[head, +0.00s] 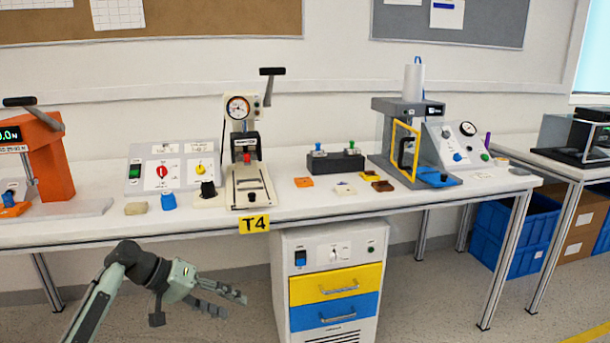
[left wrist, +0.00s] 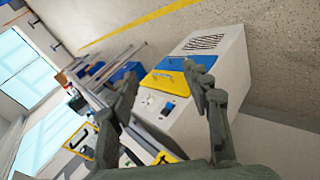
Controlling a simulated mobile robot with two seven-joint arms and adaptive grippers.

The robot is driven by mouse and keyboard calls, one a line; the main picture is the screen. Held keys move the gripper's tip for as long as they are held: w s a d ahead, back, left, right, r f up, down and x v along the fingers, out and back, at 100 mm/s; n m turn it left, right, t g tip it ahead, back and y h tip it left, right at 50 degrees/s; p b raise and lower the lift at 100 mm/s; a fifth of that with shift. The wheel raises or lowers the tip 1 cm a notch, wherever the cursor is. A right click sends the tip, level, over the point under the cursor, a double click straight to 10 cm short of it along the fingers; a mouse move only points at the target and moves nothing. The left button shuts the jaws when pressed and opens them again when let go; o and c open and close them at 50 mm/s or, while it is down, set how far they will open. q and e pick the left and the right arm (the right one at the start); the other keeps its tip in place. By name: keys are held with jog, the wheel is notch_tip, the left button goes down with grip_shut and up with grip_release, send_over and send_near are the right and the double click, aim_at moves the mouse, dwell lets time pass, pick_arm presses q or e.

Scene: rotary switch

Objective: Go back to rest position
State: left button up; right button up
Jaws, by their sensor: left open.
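My left gripper (head: 222,298) shows at the lower left of the head view, in front of the workbench (head: 330,207) and below its top. Its two fingers are apart with nothing between them. In the left wrist view the left gripper (left wrist: 165,95) has its fingers spread, with the drawer cabinet seen beyond them. A control panel with a red rotary knob (head: 162,172) and a yellow knob (head: 200,169) stands on the bench, clear of the gripper. My right gripper is in neither view.
A drawer cabinet (head: 287,290) with yellow and blue drawers stands under the bench, right of my left gripper; it also shows in the left wrist view (left wrist: 222,62). A press (head: 249,185) stands on the bench near the T4 label (head: 254,224). Floor beside the gripper is clear.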

pick_arm(q)
jog(key=w+a+r+t+y, duration=0.1)
jog(key=w+a+t+y, duration=0.25)
jog(key=a, duration=0.45)
jog(key=w+a+r+m+t+y, duration=0.1)
jog(key=w+a+t+y, duration=0.1)
jog(key=w+a+y, duration=0.4)
jog(key=w+a+r+t+y, duration=0.1)
jog(key=w+a+t+y, duration=0.15)
jog(key=a, duration=0.65)
jog(key=s+d+f+m+g, duration=0.15)
jog(key=s+d+f, duration=0.25)
jog(key=s+f, duration=0.85)
jog(key=s+d+f+n+g, duration=0.1)
jog(key=s+d+f+g, duration=0.2)
jog(key=s+f, duration=0.9)
jog(key=s+d+f+g+h, duration=0.1)
jog(key=s+d+f+g, duration=0.1)
jog(key=s+f, duration=0.6)
jog(key=s+d+f+g+h, duration=0.1)
jog(key=s+f, duration=0.7)
jog(key=s, duration=0.8)
jog(key=shift+s+d+f+g, duration=0.2)
jog(key=shift+d+g, duration=0.55)
jog(key=shift+d, duration=0.5)
jog(key=shift+w+m, duration=0.1)
jog(key=shift+m, duration=0.15)
jog(key=shift+c, duration=0.2)
